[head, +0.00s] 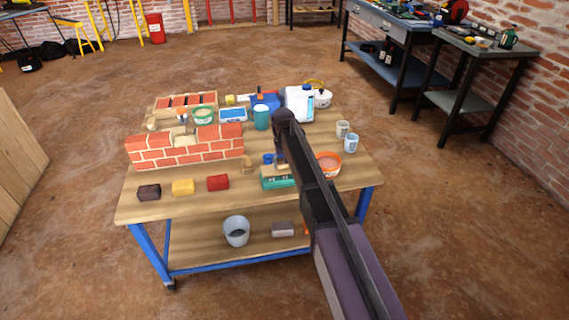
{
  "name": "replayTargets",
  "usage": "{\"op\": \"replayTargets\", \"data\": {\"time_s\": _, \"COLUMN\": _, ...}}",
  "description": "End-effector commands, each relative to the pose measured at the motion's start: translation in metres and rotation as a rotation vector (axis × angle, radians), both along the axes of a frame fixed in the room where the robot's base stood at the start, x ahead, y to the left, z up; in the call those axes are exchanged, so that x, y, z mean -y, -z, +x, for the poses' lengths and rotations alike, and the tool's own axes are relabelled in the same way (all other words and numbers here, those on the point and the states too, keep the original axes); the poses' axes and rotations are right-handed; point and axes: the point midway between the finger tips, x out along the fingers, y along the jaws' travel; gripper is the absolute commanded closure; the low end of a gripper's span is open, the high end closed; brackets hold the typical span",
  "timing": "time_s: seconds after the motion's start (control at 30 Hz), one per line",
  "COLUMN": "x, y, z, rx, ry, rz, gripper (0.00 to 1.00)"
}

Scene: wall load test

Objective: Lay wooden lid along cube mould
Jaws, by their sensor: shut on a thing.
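My gripper (281,157) points down at the right-middle of the workbench, partly hidden by my own arm. It is shut on a small tan piece, which looks like the wooden lid (282,165). The piece is just above or touching a green box-shaped thing (276,183), which may be the cube mould. The view is too small to tell whether they touch or how the lid is turned.
The workbench (150,209) holds a brick wall (190,150), a dark block (149,192), a yellow block (183,187) and a red block (217,182). The front edge is clear.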

Motion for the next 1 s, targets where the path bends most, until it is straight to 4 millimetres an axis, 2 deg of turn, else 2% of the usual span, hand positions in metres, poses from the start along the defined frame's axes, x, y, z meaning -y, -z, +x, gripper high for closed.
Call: {"op": "replayTargets", "data": {"time_s": 1.0, "x": 0.0012, "y": 0.0079, "z": 0.0004, "rx": 0.000, "ry": 0.002, "rz": 0.000, "gripper": 0.77}}
